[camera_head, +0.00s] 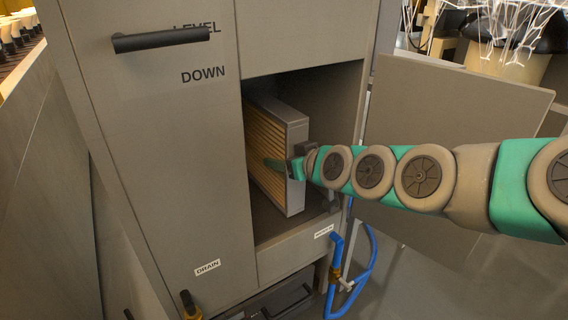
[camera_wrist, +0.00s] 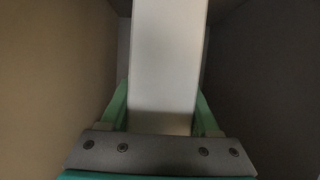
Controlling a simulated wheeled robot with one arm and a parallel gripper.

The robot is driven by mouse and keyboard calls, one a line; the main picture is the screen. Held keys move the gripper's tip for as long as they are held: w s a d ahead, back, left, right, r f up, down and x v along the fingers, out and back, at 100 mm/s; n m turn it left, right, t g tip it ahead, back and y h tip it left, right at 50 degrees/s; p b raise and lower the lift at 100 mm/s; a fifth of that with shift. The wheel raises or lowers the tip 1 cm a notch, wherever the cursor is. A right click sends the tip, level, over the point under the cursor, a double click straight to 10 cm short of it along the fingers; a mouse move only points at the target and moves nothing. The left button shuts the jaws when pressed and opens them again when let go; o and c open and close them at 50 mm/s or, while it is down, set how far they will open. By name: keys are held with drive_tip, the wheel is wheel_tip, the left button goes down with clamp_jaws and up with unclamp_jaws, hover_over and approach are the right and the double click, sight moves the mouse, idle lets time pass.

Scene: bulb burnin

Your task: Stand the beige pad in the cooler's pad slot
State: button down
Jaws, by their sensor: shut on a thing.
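The beige pad (camera_head: 268,150), a ribbed panel in a grey frame, stands upright inside the open slot (camera_head: 335,100) of the grey cooler (camera_head: 170,150). My gripper (camera_head: 288,168) is shut on the pad's near frame edge at about mid height. In the wrist view the pad's pale edge (camera_wrist: 165,60) runs away between the two green fingers of my gripper (camera_wrist: 160,112), one on each side. The slot's walls show on both sides of it. The pad's far end and its bottom contact inside are hidden, so I cannot tell whether it is fully seated.
The cooler's door (camera_head: 450,130) hangs open at the right, behind my arm. A black handle (camera_head: 160,39) sticks out at the upper left. A blue hose (camera_head: 366,275) and a drain tap (camera_head: 190,303) are at the bottom. Free space shows in the slot right of the pad.

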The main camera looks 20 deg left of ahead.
drive_tip(key=shift+f, duration=0.45)
drive_tip(key=shift+f, duration=0.2)
drive_tip(key=shift+c, duration=0.6)
unclamp_jaws()
drive_tip(key=shift+r, duration=0.15)
drive_tip(key=v, duration=1.2)
